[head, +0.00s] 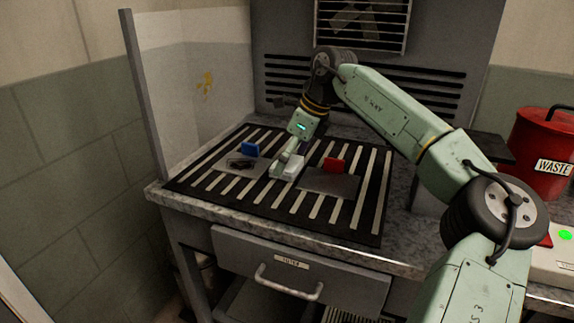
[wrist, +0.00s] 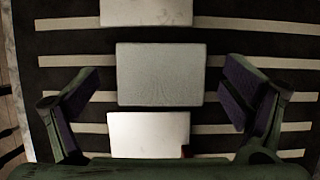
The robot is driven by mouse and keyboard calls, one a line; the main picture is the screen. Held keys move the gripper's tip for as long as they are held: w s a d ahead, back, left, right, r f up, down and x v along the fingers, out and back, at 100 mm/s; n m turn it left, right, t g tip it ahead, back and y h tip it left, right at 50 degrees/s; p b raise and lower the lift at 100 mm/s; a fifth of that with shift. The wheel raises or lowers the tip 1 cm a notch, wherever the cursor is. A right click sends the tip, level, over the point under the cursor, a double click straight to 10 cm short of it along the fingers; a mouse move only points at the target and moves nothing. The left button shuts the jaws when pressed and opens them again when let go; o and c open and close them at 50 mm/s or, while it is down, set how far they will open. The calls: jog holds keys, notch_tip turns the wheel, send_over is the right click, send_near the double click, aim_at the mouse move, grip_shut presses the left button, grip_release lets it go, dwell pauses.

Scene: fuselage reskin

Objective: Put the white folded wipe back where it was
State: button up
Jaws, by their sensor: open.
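The white folded wipe (head: 293,167) lies on the striped slatted surface between two grey plates in the head view. In the wrist view the wipe (wrist: 160,75) is a pale, textured rectangle in the middle. My gripper (head: 285,161) is low over the wipe and partly hides it. In the wrist view my gripper (wrist: 160,88) is open, with one dark-padded finger on either side of the wipe and a visible gap on both sides. I cannot tell how far the fingertips are above the slats.
A blue item (head: 250,149) and a dark item stand on the left plate (head: 228,163). A red item (head: 333,164) stands by the right plate (head: 328,184). A side panel (head: 145,95) rises at left. A red waste bin (head: 545,150) stands at far right. The front slats are clear.

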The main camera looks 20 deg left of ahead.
aim_at(289, 162)
jog(key=c, duration=1.1)
jog(key=shift+r, duration=0.15)
jog(key=shift+r, duration=0.6)
notch_tip(289, 162, up, 2)
jog(key=shift+r+b, duration=0.1)
jog(key=shift+b, duration=0.25)
jog(key=s+d+b, duration=0.1)
jog(key=s, duration=0.4)
jog(key=s+d+r+b, duration=0.1)
jog(key=s+d+b, duration=0.1)
jog(key=s, duration=0.3)
jog(key=s+d+b, duration=0.1)
jog(key=s, duration=0.4)
jog(key=shift+s+d+r+b, duration=0.15)
jog(key=shift+d+b, duration=0.15)
